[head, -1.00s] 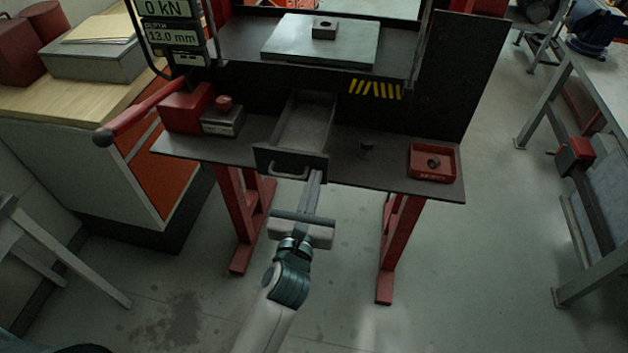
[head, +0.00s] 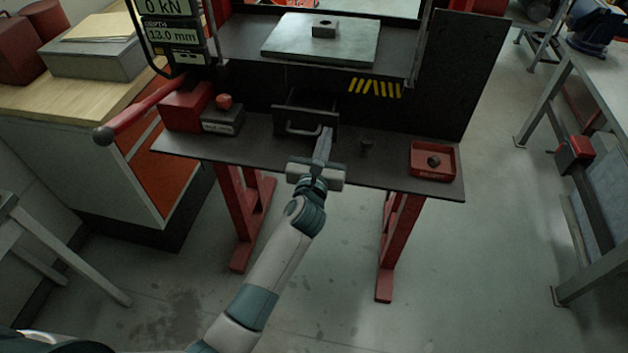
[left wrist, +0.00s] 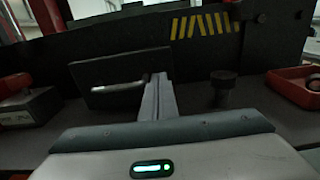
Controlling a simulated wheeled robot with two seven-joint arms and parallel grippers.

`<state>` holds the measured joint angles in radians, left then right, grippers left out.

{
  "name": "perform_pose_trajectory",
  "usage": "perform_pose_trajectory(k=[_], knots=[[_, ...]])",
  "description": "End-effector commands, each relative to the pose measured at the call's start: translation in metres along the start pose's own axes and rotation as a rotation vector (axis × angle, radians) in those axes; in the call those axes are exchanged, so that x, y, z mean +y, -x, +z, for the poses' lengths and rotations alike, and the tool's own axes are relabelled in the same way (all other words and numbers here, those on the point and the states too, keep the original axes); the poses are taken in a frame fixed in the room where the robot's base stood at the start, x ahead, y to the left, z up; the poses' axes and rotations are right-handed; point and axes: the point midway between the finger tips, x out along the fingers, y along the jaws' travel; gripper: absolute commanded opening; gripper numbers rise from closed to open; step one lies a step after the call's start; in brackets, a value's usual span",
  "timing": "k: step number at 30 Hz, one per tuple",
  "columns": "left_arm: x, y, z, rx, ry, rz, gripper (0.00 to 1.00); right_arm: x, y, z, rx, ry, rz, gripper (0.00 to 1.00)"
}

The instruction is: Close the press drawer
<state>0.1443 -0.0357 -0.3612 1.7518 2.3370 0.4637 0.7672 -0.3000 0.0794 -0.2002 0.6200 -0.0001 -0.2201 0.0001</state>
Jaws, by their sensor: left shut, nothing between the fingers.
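The press drawer (head: 306,121) is a dark drawer with a light bar handle, set under the press in the middle of the shelf. Most of it is inside the press, with a short part still standing out in the head view. In the left wrist view its front panel (left wrist: 108,74) and handle show left of the fingers. My left gripper (head: 325,133) is shut and empty, its fingertips at the right part of the drawer front. The fingers (left wrist: 157,80) look to be touching the front or very close. My right gripper is not in view.
The shelf (head: 270,150) carries a dark block with a red knob (head: 223,115) at left, a small dark peg (head: 367,147) just right of the fingers, and a red tray (head: 433,161) at right. A red lever (head: 140,108) sticks out at far left.

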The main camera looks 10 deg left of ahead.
Motion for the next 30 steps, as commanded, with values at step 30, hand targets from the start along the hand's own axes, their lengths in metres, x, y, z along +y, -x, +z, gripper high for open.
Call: perform_pose_trajectory(k=[30], knots=[[0.000, -0.103, 0.004, -0.006, 0.001, 0.000, 0.00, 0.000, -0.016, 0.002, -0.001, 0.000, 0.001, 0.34]])
